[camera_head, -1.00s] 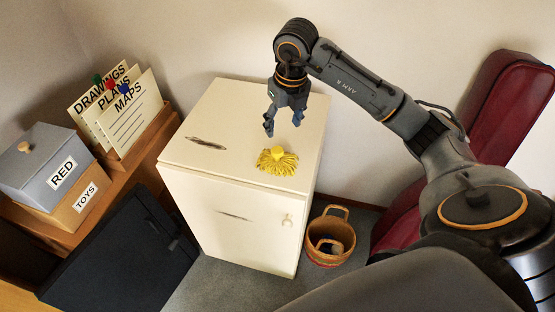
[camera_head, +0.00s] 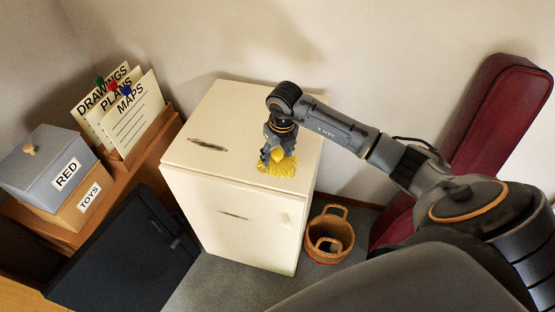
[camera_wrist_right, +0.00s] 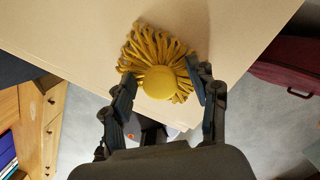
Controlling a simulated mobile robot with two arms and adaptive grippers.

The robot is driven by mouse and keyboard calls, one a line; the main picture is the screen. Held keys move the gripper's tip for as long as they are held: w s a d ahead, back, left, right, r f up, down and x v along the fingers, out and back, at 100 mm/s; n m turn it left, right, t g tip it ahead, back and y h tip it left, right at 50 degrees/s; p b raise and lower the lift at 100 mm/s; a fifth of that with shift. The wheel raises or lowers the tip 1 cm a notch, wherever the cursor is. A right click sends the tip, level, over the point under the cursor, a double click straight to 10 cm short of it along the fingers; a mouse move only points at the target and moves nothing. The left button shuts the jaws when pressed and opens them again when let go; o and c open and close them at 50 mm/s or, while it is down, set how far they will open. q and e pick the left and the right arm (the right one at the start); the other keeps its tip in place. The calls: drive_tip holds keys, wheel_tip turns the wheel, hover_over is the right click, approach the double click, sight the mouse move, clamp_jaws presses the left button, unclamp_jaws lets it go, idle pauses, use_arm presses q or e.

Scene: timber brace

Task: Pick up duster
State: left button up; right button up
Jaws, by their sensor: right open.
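The yellow duster (camera_head: 280,169) lies on top of the white cabinet (camera_head: 232,115), near its front right edge. In the right wrist view the duster (camera_wrist_right: 148,48) shows its looped strands and a round yellow knob (camera_wrist_right: 160,82). My right gripper (camera_head: 276,155) is down at the duster, pointing downward. In the wrist view its two open fingers (camera_wrist_right: 162,85) stand one on each side of the knob. I cannot tell whether either finger touches it. The gripper hides part of the duster in the head view. My left gripper is not in view.
A wicker basket (camera_head: 329,235) stands on the floor right of the cabinet. A dark red case (camera_head: 500,115) leans at the right wall. Boxes (camera_head: 45,165) and labelled cards (camera_head: 122,105) stand on a wooden unit at left. The cabinet top left of the duster is clear apart from a dark mark.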

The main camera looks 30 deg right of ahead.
clamp_jaws()
idle(0.4)
drive_tip(key=shift+r+b, duration=0.45)
drive_tip(key=shift+r, duration=0.2)
drive_tip(key=s+a+r+b, duration=0.3)
drive_tip(key=s+a+r, duration=0.5)
drive_tip(key=s+r, duration=0.3)
drive_tip(key=shift+s+r, duration=0.3)
drive_tip(key=shift+r, duration=0.05)
drive_tip(key=c, duration=0.7)
unclamp_jaws()
drive_tip(key=shift+c, duration=0.2)
drive_tip(key=c, duration=0.4)
